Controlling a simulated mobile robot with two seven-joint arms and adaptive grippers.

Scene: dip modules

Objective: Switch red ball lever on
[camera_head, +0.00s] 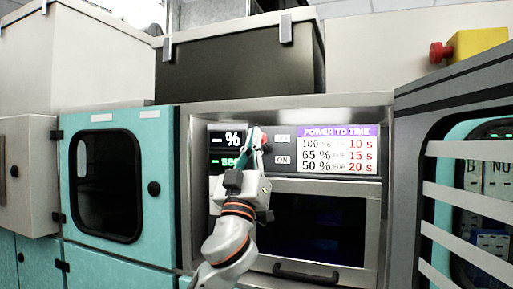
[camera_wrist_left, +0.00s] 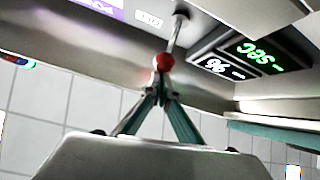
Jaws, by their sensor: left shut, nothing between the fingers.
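The red ball lever sits on the panel of the machine (camera_head: 386,190), between the green-lit display (camera_head: 232,139) and two small labels. In the left wrist view its red ball (camera_wrist_left: 164,61) is on the end of a metal rod (camera_wrist_left: 177,32) that comes out of the panel. My left gripper (camera_head: 256,141) is shut and empty, in front of the panel. In the left wrist view its fingertips (camera_wrist_left: 162,88) are just at the ball, touching it or very close. In the head view the gripper mostly hides the lever, so its position is unclear. My right gripper is out of view.
The lower label (camera_head: 283,160) reads ON. A "Power to time" chart (camera_head: 338,150) is to the right. Below is a dark window (camera_head: 315,228) with a handle (camera_head: 305,275). A teal door (camera_head: 150,150) is left; a slatted grey door (camera_head: 430,100) stands at right.

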